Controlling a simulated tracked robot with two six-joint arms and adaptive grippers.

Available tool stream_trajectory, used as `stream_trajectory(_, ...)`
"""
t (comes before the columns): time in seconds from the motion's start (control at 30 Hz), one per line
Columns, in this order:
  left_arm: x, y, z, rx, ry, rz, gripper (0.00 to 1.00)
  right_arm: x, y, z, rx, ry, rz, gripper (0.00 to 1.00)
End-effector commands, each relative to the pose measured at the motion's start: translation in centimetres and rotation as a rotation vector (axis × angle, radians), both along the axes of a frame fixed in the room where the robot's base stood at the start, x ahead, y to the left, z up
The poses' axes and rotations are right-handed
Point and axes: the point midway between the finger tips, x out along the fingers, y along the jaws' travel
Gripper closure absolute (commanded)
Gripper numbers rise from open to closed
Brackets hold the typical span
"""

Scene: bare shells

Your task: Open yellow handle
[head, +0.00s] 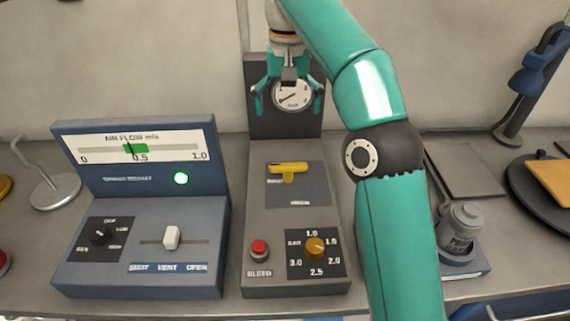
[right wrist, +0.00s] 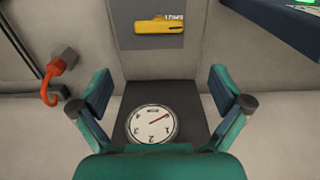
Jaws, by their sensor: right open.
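The yellow handle (head: 288,169) is a T-shaped lever on the sloped face of the grey panel (head: 257,215). Its bar lies crosswise in the head view. It also shows in the right wrist view (right wrist: 160,27), at the top, beyond the fingers. My right gripper (head: 285,108) is open and empty, in front of the round gauge (head: 291,96) on the upright back plate, above and behind the handle. In the right wrist view its two teal fingers (right wrist: 163,92) stand wide apart with the gauge between them. The gripper is apart from the handle. My left gripper is not in view.
Left of the panel stands a blue flow console (head: 140,205) with a white slider (head: 171,238). Below the handle are a red button (head: 259,250) and an amber knob (head: 316,246). My right arm crosses the bench's right part. A grey canister (head: 462,228) stands there.

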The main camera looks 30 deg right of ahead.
Motion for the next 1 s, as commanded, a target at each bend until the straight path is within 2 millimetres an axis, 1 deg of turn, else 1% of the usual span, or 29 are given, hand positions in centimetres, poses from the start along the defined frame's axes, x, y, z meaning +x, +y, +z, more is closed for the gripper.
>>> stream_trajectory(0.03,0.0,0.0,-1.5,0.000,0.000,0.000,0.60,-0.1,-0.1,-1.8,-0.001,0.003,-0.001,0.00)
stream_trajectory(0.13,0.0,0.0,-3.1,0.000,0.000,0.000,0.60,-0.2,-0.2,-4.0,0.000,0.004,-0.002,0.00)
stream_trajectory(0.4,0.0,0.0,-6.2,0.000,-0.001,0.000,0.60,-0.4,-0.4,-9.7,0.001,0.003,-0.008,0.00)
stream_trajectory(0.5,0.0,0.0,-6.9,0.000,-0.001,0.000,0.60,-0.3,-0.5,-11.4,0.001,0.002,-0.009,0.00)
stream_trajectory(0.6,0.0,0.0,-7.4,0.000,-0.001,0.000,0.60,-0.3,-0.5,-12.7,0.001,0.002,-0.009,0.00)
stream_trajectory(0.73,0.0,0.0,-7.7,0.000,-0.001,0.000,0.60,-0.3,-0.5,-13.8,0.001,0.002,-0.009,0.00)
stream_trajectory(0.83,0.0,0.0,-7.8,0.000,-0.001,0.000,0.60,-0.3,-0.5,-14.2,0.001,-0.001,-0.010,0.00)
stream_trajectory(1.0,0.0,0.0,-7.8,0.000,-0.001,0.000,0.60,-0.3,-0.5,-14.3,0.001,-0.001,-0.010,0.00)
